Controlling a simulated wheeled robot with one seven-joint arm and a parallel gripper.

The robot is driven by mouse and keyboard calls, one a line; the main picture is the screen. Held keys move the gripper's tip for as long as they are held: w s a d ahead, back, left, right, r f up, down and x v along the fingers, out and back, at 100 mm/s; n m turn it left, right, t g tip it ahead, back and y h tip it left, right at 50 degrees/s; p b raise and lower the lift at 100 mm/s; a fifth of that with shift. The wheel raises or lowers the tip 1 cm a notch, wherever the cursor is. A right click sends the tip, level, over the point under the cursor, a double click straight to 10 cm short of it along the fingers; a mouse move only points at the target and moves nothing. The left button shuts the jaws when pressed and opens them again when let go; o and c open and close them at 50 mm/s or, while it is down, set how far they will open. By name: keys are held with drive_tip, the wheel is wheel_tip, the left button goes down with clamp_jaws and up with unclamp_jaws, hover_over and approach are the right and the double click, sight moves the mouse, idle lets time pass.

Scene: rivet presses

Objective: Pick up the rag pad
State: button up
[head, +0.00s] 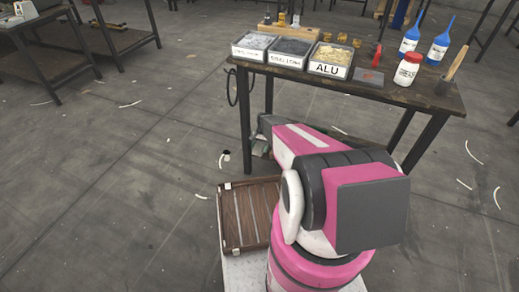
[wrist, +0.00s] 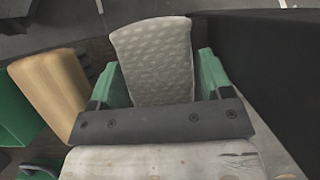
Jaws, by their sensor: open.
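A pale grey-white pad with a dimpled surface, which looks like the rag pad (wrist: 153,58), shows in the wrist view between the two green fingers of my gripper (wrist: 160,72). The fingers are apart, with a gap beside the pad on each side at the fingertips. The pad's lower end is hidden behind the dark bolted bar of the gripper. Whether the pad touches a finger further down cannot be told. In the head view my gripper (head: 260,146) is mostly hidden behind my arm, at the near left of the table; the pad cannot be made out there.
A tan rounded block (wrist: 50,90) and green parts stand left of my gripper; a dark surface (wrist: 262,70) lies right. The dark table (head: 415,98) holds labelled bins (head: 329,62), blue-capped bottles (head: 439,47), a red-lidded jar (head: 407,70) and a wooden-handled tool (head: 452,68).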

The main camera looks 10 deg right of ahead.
sight(259, 147)
idle(0.4)
drive_tip(key=c, duration=0.6)
drive_tip(key=shift+r, duration=0.6)
wheel_tip(259, 147, up, 2)
drive_tip(key=shift+s+r, duration=0.1)
drive_tip(key=shift+r, duration=0.1)
drive_tip(key=w+d, duration=0.3)
drive_tip(key=w, duration=0.1)
drive_tip(key=w+d, duration=0.3)
drive_tip(key=w, duration=0.2)
drive_tip(key=w+d, duration=0.3)
drive_tip(key=w, duration=0.2)
drive_tip(key=shift+w+d, duration=0.1)
drive_tip(key=shift+d, duration=0.05)
drive_tip(key=shift+w+d, duration=0.4)
drive_tip(key=shift+w, duration=0.1)
